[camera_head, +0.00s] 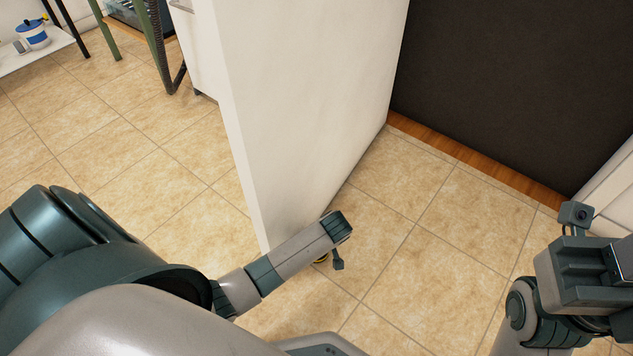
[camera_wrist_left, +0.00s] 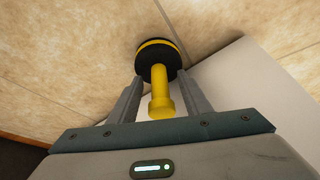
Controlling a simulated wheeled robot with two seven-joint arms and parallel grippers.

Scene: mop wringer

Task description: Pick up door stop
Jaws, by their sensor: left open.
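The door stop (camera_wrist_left: 158,85) is a yellow post with a knobbed end on a round black base with a yellow band. In the left wrist view its base is against the tiled floor, and the post points toward my gripper. My left gripper (camera_wrist_left: 159,76) is open, with one finger on each side of the post; I cannot tell whether they touch it. In the head view only a small yellow and black part of the door stop (camera_head: 322,259) shows beneath my left arm, by the wall's end. My right arm is at the lower right; its fingers are hidden.
A white wall (camera_head: 305,95) stands close beside my left forearm. A dark panel (camera_head: 515,85) with a wooden strip along its foot is at the back right. A low white table (camera_head: 25,58) with a blue and white pot is far left. The tiled floor (camera_head: 440,230) on the right is clear.

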